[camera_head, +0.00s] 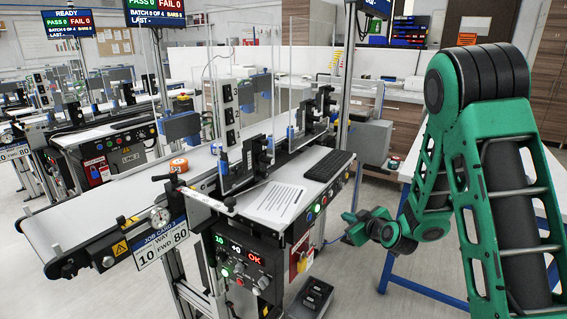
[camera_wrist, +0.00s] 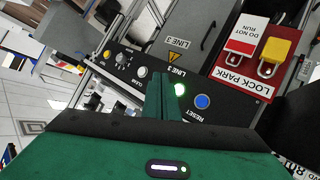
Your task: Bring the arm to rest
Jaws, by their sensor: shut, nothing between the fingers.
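My green and black arm (camera_head: 490,150) stands bent at the right of the head view. Its elbow is high and its forearm comes down behind to the wrist. My gripper (camera_head: 352,228) is to the right of the conveyor's control panel, pointing left, and looks apart from it. In the wrist view my gripper (camera_wrist: 163,88) shows as closed green fingers with nothing between them. I cannot tell the exact gap to that panel.
The control box (camera_head: 240,262) faces me. A blue-framed table (camera_head: 425,291) stands by my arm.

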